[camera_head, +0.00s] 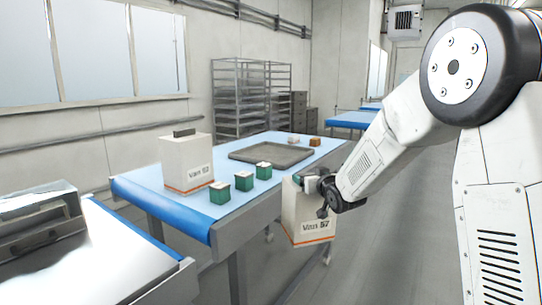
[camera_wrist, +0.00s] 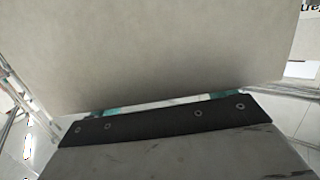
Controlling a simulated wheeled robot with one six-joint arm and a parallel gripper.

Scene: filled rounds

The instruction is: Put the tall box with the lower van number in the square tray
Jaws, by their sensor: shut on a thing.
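My gripper (camera_head: 314,186) is shut on the top of a tall off-white box (camera_head: 303,220) with an orange stripe, labelled "Van" and a number that looks like 57. It hangs off the near right side of the blue-topped table, in front of its edge. Its pale side (camera_wrist: 160,45) fills much of the wrist view. A second tall off-white box (camera_head: 186,163) stands upright on the table's left part, with a dark grip on top; its small label looks like "Van 52". A flat grey tray (camera_head: 236,156) with a low rim lies empty on the table behind the small boxes.
Three small green boxes with pale tops (camera_head: 219,193) stand in a row between the tall box and the tray's near side. Small brown items (camera_head: 314,141) sit at the table's far end. A metal-topped counter (camera_head: 95,255) is at the lower left.

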